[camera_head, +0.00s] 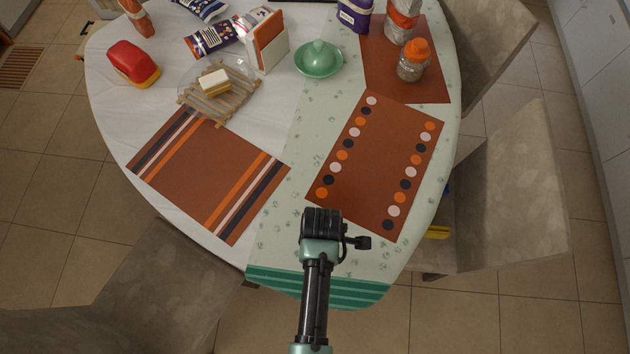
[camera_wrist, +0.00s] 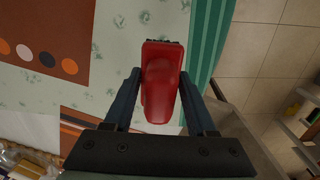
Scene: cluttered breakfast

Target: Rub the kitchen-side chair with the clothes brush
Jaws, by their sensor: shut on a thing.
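My gripper (camera_wrist: 160,78) is shut on the clothes brush (camera_wrist: 162,90), a red block with dark bristles just showing at its far end, in the wrist view. In the head view my gripper (camera_head: 322,222) is over the front part of the table, and my own wrist hides the brush. A grey-brown chair (camera_head: 515,195) stands at the table's right side, apart from the brush. Another such chair (camera_head: 490,40) is at the upper right, and one (camera_head: 150,295) at the lower left. I cannot tell for sure which is the kitchen-side chair; pale cabinets line the right edge.
The table (camera_head: 265,130) holds placemats (camera_head: 385,165), a green lidded dish (camera_head: 318,60), an orange-capped jar (camera_head: 412,62), a butter board (camera_head: 220,95) and packets farther back. Tiled floor (camera_head: 460,315) is free at the front right.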

